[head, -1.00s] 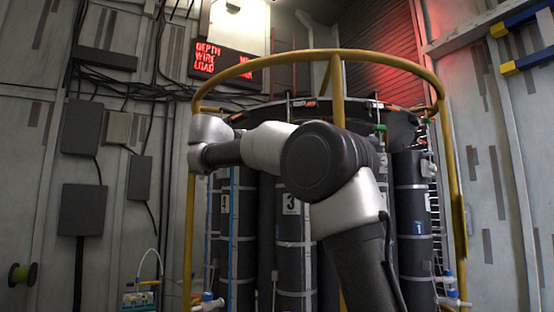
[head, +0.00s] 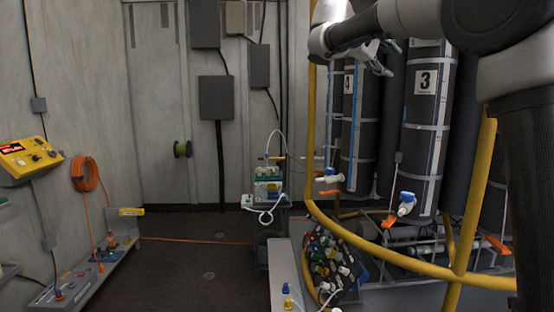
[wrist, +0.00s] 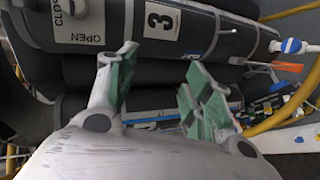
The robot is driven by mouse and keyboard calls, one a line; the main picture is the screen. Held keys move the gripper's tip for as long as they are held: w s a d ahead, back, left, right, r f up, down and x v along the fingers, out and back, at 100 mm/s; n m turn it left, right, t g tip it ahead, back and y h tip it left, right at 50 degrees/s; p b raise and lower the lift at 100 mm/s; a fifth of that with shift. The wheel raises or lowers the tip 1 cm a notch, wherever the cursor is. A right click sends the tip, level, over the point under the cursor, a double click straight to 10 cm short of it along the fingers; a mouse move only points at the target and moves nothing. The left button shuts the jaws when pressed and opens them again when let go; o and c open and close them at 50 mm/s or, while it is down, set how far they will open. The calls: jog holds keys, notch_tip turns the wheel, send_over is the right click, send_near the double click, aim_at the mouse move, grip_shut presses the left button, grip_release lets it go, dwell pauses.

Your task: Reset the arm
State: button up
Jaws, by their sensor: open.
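My gripper (head: 387,58) hangs from my arm at the upper right of the head view, in front of the dark cylinders. In the wrist view my gripper (wrist: 160,72) is open, its green-padded fingers apart with nothing between them. Beyond the fingers in the wrist view lies a dark cylinder marked 3 (wrist: 200,30), which also stands as the number 3 cylinder (head: 420,140) in the head view. No contact with it is visible.
Yellow rails (head: 398,258) curve around the cylinders. A bin of colourful fittings (head: 325,262) sits low beside a grey bench (head: 285,275). A yellow control box (head: 28,158) and an orange hose coil (head: 88,174) are on the left wall. The dark floor at centre-left (head: 195,275) is mostly clear.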

jog(key=s+d+f+g+y, duration=0.1)
jog(key=s+f+g+y, duration=0.3)
jog(key=f, duration=0.6)
jog(key=s+d+f+t+y, duration=0.1)
jog(key=s+f+y, duration=0.1)
jog(key=s+f, duration=0.6)
jog(key=s+f+m+y, duration=0.2)
jog(key=s+f, duration=0.6)
jog(key=s, duration=0.5)
jog(key=s+f+m+y, duration=0.3)
jog(key=s+f, duration=0.5)
jog(key=s, duration=0.6)
jog(key=shift+d+f+y, duration=0.25)
jog(key=shift+f+y, duration=0.1)
jog(key=shift+y, duration=0.15)
